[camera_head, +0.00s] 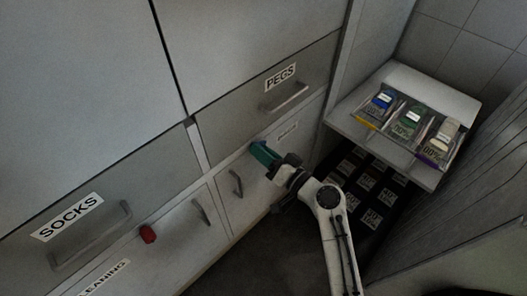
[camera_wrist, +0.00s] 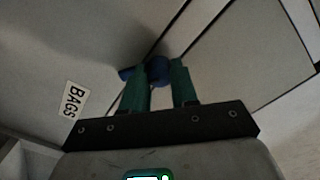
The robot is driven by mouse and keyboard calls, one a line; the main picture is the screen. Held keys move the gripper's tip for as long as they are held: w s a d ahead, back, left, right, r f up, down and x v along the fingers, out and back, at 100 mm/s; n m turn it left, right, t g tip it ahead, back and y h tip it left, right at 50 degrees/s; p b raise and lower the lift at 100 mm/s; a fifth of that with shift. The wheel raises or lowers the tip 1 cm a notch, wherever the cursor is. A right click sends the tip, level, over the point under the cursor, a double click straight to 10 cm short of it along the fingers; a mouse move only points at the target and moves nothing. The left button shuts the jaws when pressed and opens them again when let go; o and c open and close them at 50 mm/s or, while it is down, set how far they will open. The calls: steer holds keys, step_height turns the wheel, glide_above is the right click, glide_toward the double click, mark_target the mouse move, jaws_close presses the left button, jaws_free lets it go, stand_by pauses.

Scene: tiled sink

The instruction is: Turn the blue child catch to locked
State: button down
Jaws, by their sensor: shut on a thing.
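The blue child catch (camera_wrist: 159,71) is on the pale cupboard front. In the wrist view its round part shows between my gripper's fingertips, with a blue end sticking out to the left. My gripper (camera_wrist: 168,74) has green fingers and is shut on the catch. In the head view my gripper (camera_head: 263,154) reaches the front below the PEGS drawer, and only a sliver of blue (camera_head: 258,143) shows there. The fingers hide much of the catch, and I cannot read any lock marking.
A red catch (camera_head: 148,233) is on the CLEANING cupboard, below the SOCKS drawer (camera_head: 150,200). The PEGS drawer handle (camera_head: 287,96) sticks out above my gripper. A shelf (camera_head: 440,89) with several packets juts out at right. A BAGS label (camera_wrist: 73,101) shows beside the catch.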

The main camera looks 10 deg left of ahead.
steer(key=m+p, duration=0.3)
steer(key=m, duration=0.8)
steer(key=shift+d+p, duration=0.1)
steer(key=shift+p, duration=0.2)
stand_by(0.3)
steer(key=c, duration=0.9)
jaws_free()
steer(key=shift+o, duration=0.2)
steer(key=p+v, duration=0.1)
steer(key=v, duration=0.9)
steer(key=shift+s+d, duration=0.3)
